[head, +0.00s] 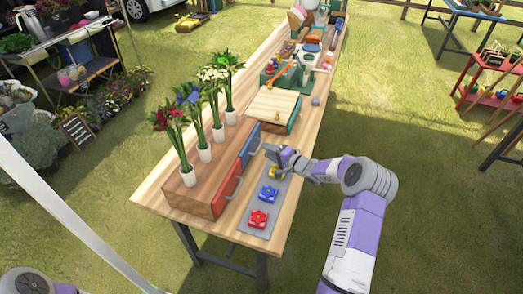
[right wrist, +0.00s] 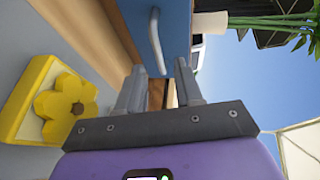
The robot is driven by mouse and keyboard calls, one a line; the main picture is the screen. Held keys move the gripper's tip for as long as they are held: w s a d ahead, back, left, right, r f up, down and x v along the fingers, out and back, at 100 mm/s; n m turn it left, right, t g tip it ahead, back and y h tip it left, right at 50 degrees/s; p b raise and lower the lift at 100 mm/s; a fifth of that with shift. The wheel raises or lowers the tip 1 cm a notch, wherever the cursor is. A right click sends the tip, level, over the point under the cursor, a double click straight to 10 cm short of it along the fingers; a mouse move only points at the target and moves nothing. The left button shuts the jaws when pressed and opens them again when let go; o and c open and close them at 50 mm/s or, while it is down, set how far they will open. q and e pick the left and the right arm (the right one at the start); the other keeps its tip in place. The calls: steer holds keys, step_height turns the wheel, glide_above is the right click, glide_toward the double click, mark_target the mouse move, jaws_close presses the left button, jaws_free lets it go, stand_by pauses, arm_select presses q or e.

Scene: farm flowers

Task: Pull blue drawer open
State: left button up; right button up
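The blue drawer (head: 249,146) is shut in the wooden box, beside the red drawer. Its front also shows at the top of the right wrist view (right wrist: 176,22). Its pale curved handle (right wrist: 156,42) stands out from the blue front, just beyond my right fingertips and roughly in line with the gap between them. My right gripper (head: 272,151) is at the drawer front in the head view; in the right wrist view its two fingers (right wrist: 160,74) are apart with nothing between them. My left gripper is not in view; only part of my left arm shows at the bottom left.
The red drawer (head: 228,191) is shut. A grey strip (head: 256,202) holds a yellow flower block (right wrist: 62,100), a blue one (head: 268,194) and a red one (head: 259,219). Potted flowers stand on the box. A small wooden cabinet (head: 274,105) stands behind.

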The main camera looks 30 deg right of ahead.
steer(key=shift+b+x, duration=0.35)
steer(key=shift+x, duration=1.9)
jaws_close()
